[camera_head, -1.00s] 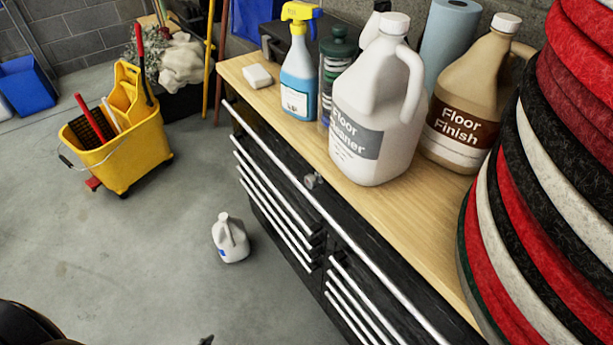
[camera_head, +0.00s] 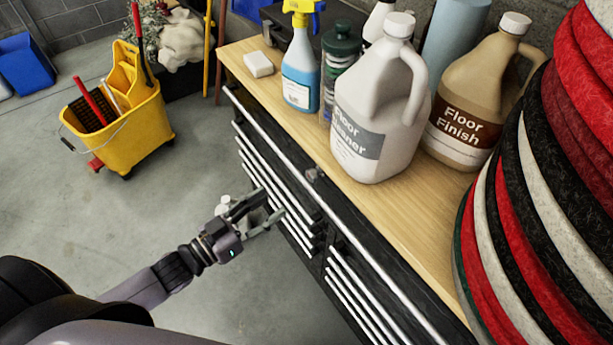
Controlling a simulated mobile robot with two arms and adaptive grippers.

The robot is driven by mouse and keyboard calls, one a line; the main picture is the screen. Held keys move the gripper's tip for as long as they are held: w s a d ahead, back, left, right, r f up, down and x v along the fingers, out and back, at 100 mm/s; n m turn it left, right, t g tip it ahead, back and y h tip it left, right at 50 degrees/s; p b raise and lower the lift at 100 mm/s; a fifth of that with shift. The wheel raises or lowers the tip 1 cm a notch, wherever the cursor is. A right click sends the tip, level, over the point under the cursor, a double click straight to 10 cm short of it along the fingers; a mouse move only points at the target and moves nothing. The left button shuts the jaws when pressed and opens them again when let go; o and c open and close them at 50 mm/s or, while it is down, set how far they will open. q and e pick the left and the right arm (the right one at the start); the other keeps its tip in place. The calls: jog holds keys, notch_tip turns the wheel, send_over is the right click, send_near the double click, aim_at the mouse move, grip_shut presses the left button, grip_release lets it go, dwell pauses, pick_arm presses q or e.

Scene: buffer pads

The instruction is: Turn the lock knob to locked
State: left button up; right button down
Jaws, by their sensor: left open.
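The lock knob (camera_head: 313,174) is a small grey metal knob on the upper front edge of the black drawer cabinet (camera_head: 375,235), just below the wooden top. Which way it is turned is too small to tell. My left gripper (camera_head: 272,204) is open and empty, in front of the cabinet drawers. Its fingers point right toward the cabinet. In the picture they are below and left of the knob, apart from it. My right gripper is not in view.
On the wooden top (camera_head: 410,215) stand a Floor Cleaner jug (camera_head: 375,110), a Floor Finish jug (camera_head: 470,95) and a spray bottle (camera_head: 299,75). Stacked floor pads (camera_head: 540,200) fill the right. A yellow mop bucket (camera_head: 125,130) and a partly hidden white jug (camera_head: 224,204) are on the floor.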

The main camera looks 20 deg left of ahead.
aim_at(309, 177)
pick_arm(q)
jog(key=p+x, duration=0.1)
jog(key=x, duration=1.1)
jog(key=shift+a, duration=0.1)
jog(key=shift+c, duration=0.6)
grip_shut()
